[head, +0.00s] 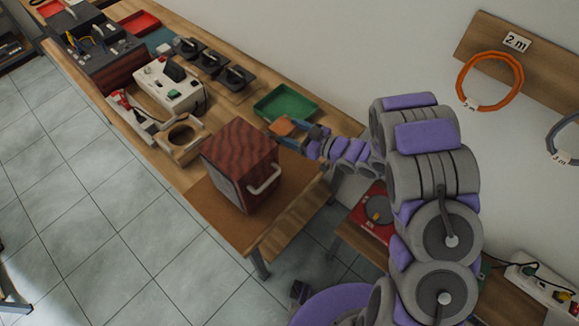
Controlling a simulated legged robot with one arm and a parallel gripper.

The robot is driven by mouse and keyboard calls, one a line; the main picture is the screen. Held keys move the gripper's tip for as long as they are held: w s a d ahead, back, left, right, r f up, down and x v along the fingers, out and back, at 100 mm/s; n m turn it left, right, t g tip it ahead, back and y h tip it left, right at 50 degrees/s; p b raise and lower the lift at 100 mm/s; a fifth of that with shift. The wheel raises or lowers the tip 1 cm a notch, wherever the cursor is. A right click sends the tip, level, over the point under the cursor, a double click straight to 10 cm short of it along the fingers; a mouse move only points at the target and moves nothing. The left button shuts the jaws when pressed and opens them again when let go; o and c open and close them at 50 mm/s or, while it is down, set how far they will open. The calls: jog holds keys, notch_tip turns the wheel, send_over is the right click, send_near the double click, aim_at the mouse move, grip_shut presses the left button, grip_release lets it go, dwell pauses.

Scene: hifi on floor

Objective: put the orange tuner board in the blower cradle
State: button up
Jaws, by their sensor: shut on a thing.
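My gripper (291,132) is shut on the orange tuner board (281,126), a small flat orange piece at its tips. It holds the board above the bench, just behind and right of a dark red wooden cabinet and by the near end of a green tray. A light wooden holder with a round dark opening (163,148) stands left of the cabinet; it looks like the blower cradle, but I cannot be sure. The opening looks empty. The board is well to the right of this holder and apart from it.
The wood-veneer cabinet (238,153) with a pale handle stands on a brown mat (215,208). The green tray (285,100) lies behind it. A white box (171,88), a power strip (134,115) and several black switch-like units (212,62) fill the bench further left.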

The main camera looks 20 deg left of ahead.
jog(key=b, duration=0.3)
send_over(292, 169)
notch_tip(292, 169, down, 14)
jog(key=shift+w+a, duration=0.1)
jog(key=shift+d+f, duration=0.25)
jog(key=shift+f, duration=0.65)
jog(key=shift+a+f, duration=0.15)
jog(key=shift+f, duration=1.3)
jog(key=shift+b, duration=0.3)
jog(key=o, duration=1.3)
jog(key=p+v, duration=0.1)
jog(key=v, duration=1.1)
jog(key=shift+p, duration=0.3)
